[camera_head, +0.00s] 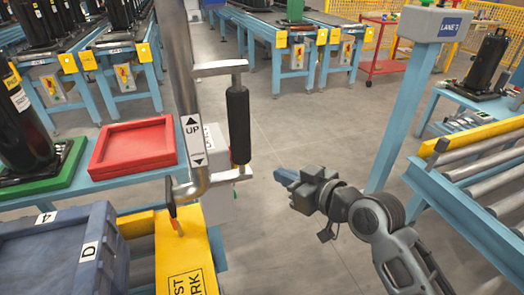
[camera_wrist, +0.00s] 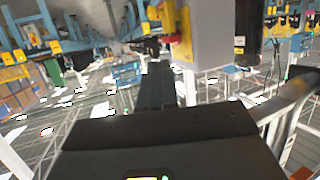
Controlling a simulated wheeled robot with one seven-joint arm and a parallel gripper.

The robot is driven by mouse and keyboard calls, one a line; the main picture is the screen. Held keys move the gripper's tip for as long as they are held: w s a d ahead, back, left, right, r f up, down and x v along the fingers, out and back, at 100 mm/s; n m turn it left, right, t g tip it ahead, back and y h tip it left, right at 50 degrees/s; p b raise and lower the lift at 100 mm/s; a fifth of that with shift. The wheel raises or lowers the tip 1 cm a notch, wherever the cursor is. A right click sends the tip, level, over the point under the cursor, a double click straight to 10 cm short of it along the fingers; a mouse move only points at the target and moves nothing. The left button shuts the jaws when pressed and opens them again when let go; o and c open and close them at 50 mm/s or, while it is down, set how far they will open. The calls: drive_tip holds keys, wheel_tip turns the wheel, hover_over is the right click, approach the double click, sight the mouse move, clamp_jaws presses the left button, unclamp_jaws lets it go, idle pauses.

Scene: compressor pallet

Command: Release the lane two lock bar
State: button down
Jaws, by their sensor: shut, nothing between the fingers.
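My gripper (camera_head: 282,174) is shut and empty, held over the open grey floor right of the black-grip handle. It also shows in the wrist view (camera_wrist: 157,72), with its dark fingers together and nothing between them. I cannot tell which part is the lane two lock bar. The gripper is apart from the conveyor and the post.
A vertical black-grip handle (camera_head: 238,125) on a steel pole marked "UP" stands left of the gripper. A red tray (camera_head: 134,147), a blue-grey bin (camera_head: 60,250) and a yellow plate (camera_head: 187,262) lie further left. Blue-framed conveyors (camera_head: 290,45) stand behind. The middle floor is clear.

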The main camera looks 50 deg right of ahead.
drive_tip(key=shift+w+d+r, duration=0.2)
drive_tip(key=shift+w+d, duration=0.05)
drive_tip(key=shift+d, duration=0.3)
drive_tip(key=shift+w, duration=0.15)
drive_tip(key=f+x, duration=0.2)
drive_tip(key=x, duration=1)
drive_tip(key=shift+f, duration=0.4)
